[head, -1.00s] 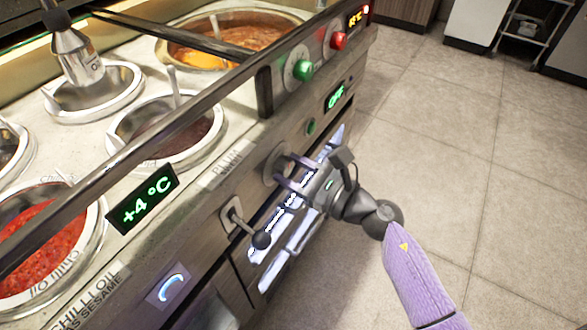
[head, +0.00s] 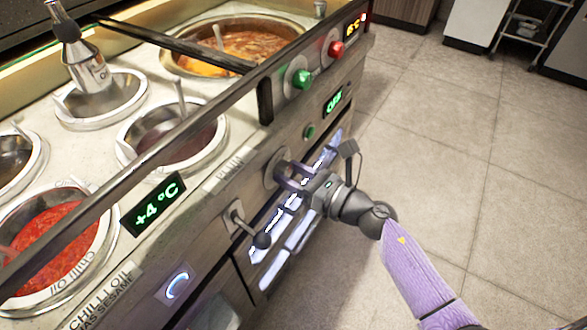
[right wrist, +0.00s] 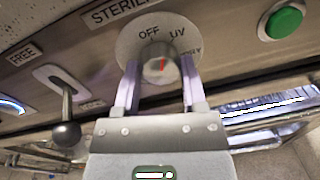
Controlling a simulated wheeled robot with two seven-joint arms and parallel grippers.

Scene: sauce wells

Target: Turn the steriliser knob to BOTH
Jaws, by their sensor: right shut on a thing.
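The steriliser knob (right wrist: 158,66) is a round grey metal knob with a red pointer line, on a round dial plate (right wrist: 186,22) on the front panel. The plate reads OFF and UV, with a third label at the right partly hidden by a finger. The red line points up, roughly between OFF and UV. My right gripper (right wrist: 160,84) has its two pale purple fingers on either side of the knob, shut on it. In the head view the right gripper (head: 293,176) reaches the panel from the right. My left gripper is not in view.
A lever with a black ball (head: 261,240) sticks out left of the knob. Green (head: 302,79) and red (head: 336,49) knobs sit higher on the panel. Sauce wells stand behind a rail (head: 150,150). The tiled floor at the right is clear.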

